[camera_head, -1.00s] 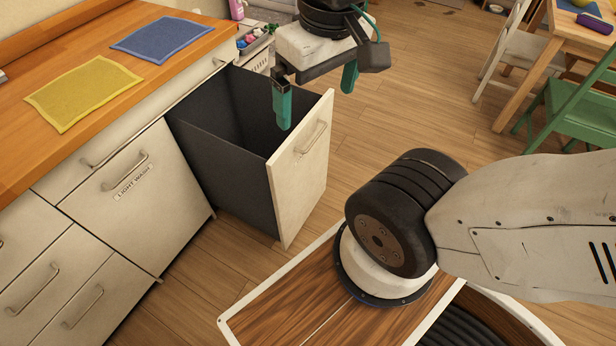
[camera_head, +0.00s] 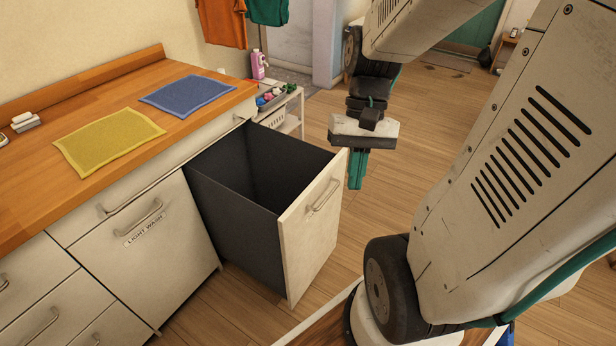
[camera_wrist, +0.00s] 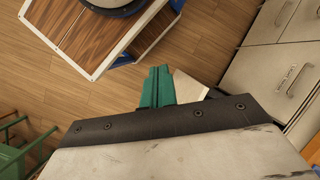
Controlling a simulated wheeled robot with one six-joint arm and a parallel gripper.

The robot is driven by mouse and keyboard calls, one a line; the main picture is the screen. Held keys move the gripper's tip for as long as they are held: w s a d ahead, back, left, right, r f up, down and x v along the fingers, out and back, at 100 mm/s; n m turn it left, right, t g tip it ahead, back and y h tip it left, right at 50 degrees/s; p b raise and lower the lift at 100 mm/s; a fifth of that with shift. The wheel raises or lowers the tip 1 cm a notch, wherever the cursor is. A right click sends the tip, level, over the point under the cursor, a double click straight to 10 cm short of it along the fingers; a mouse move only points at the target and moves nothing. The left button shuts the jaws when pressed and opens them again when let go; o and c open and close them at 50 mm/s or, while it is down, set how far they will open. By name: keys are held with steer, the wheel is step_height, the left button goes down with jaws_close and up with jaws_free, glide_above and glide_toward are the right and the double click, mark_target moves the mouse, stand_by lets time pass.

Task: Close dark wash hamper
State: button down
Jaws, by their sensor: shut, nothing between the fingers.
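The dark wash hamper (camera_head: 235,228) is a pull-out drawer with dark grey walls and a white front panel (camera_head: 306,240) with a bar handle (camera_head: 327,195). It stands pulled out from the counter and looks empty inside as far as I can see. My gripper (camera_head: 358,170) has green fingers, shut together and empty. In the head view it is just right of the panel's upper right corner. In the wrist view the fingers (camera_wrist: 158,88) point away from the camera, and a pale piece of the panel (camera_wrist: 188,88) shows beside them. I cannot tell whether they touch it.
The closed light wash hamper (camera_head: 150,250) is left of the open one. A yellow cloth (camera_head: 108,137) and a blue cloth (camera_head: 186,95) lie on the wooden counter. A small white cart (camera_head: 290,108) stands behind the open hamper. Wooden floor lies clear to its right.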

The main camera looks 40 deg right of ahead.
steer(key=w+d+f+m+t+y, duration=0.1)
steer(key=d+f+m+t, duration=0.5)
steer(key=f+m, duration=0.35)
steer(key=w+d+f+m+t, duration=0.2)
steer(key=d+f+m+t, duration=0.4)
steer(key=f+m, duration=0.3)
steer(key=w+d+f+m+t+y, duration=0.1)
steer(key=d+f+m+t, duration=0.55)
steer(key=f, duration=0.45)
steer(key=x, duration=1.4)
steer(key=shift+f+m+g, duration=0.3)
steer(key=shift+g, duration=0.15)
